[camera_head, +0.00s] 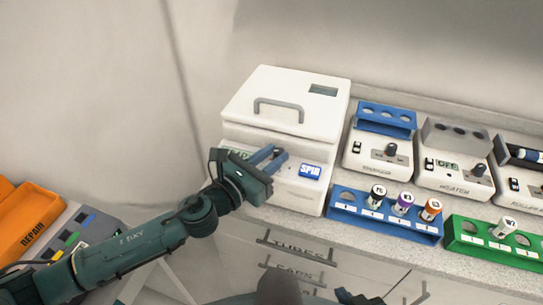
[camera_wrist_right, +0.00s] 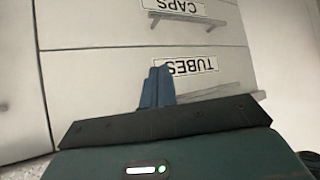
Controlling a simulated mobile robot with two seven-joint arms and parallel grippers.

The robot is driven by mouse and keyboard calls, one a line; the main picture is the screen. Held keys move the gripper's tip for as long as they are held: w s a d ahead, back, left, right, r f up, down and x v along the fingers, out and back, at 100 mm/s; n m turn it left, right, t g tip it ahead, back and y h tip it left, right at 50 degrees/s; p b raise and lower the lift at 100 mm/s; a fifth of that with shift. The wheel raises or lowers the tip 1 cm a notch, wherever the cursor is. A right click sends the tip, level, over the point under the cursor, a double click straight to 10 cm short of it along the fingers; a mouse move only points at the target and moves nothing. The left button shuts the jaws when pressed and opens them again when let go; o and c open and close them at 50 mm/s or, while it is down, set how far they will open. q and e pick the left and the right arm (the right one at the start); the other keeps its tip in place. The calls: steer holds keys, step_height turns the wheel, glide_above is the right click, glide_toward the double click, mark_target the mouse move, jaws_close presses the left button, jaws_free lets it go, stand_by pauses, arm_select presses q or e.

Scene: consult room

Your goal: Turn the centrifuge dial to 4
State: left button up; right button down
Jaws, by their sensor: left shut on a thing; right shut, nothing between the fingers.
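The white centrifuge (camera_head: 290,95) stands at the back of the counter with its lid down. Its front panel has a partly covered display (camera_head: 238,154) on the left and a blue SPIN button (camera_head: 310,171) on the right. My left gripper (camera_head: 272,156) is at this panel between them, its blue fingers shut on the dial, which they and the wrist hide. The dial's setting and the display text cannot be read. My right gripper (camera_wrist_right: 157,88) is shut and empty in front of the drawers, low at the bottom edge in the head view.
A blue rack (camera_head: 385,218) with several capped tubes stands right of the centrifuge, with a green rack (camera_head: 490,244) beyond it. Small devices with knobs, including a heater (camera_head: 455,165), stand behind. Labelled drawers (camera_head: 300,245) lie below the counter.

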arm_select(q)
steer(key=shift+c, duration=1.4)
steer(key=shift+d+y, duration=0.1)
steer(key=shift+y, duration=0.2)
steer(key=n+t+y, duration=0.2)
steer(key=y, duration=0.1)
steer(key=n+t+y, duration=0.1)
steer(key=n, duration=0.1)
steer(key=shift+s+d+y, duration=0.3)
steer(key=shift+d+y, duration=0.1)
steer(key=n+y, duration=0.1)
steer(key=y, duration=0.1)
steer(key=n+y, duration=0.1)
steer(key=y, duration=0.1)
steer(key=n+t+y, duration=0.1)
steer(key=n+y, duration=0.1)
steer(key=shift+d+y, duration=0.3)
steer(key=shift+d, duration=0.1)
steer(key=shift+d+n+y, duration=0.2)
steer(key=shift+n+y, duration=1.1)
steer(key=shift+y, duration=1)
